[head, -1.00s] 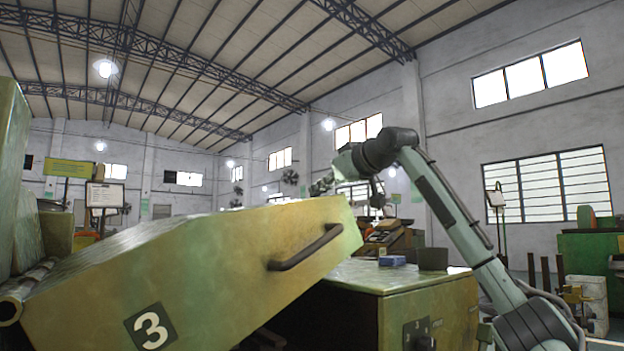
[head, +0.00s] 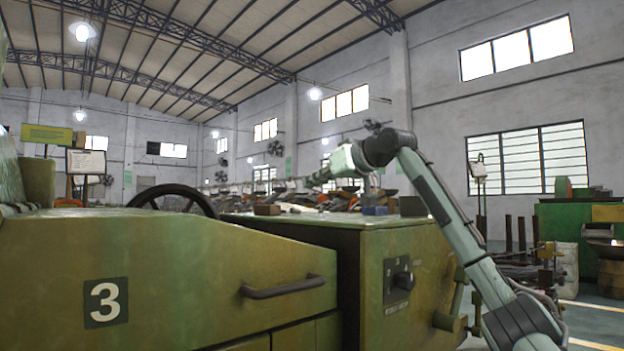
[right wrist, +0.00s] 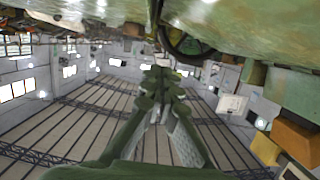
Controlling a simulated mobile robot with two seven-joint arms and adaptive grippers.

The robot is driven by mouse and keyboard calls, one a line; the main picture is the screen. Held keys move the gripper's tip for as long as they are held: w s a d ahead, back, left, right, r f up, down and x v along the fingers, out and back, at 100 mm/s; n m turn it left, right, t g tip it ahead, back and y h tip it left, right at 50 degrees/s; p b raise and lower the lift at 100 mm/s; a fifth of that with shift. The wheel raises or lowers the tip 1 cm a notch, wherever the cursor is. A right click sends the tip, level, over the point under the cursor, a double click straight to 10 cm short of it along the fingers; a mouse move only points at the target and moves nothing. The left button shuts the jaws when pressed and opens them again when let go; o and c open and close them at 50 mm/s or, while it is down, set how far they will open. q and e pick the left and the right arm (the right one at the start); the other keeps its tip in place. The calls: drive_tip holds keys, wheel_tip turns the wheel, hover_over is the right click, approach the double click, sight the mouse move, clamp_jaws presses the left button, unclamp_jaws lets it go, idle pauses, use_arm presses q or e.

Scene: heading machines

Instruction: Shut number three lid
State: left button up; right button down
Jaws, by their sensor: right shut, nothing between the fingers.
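The number three lid (head: 180,270) is a worn green-yellow cover with a white 3 on a dark plate (head: 105,302) and a dark bar handle (head: 282,287). In the head view it lies level and low on its machine, its lower front edge close along the panels below. My right gripper (head: 314,181) is beyond the lid's right end, above the neighbouring machine top and clear of the handle. In the right wrist view the fingers (right wrist: 160,78) are together and hold nothing. My left gripper is not in view.
A green cabinet (head: 400,285) with a rotary switch (head: 404,281) adjoins the lid on the right. A blue block (head: 375,210) and a brown block (head: 267,209) sit on its top. A black handwheel (head: 172,196) rises behind the lid. Open floor shows at far right.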

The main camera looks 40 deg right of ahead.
idle(0.4)
drive_tip(key=v, duration=1.2)
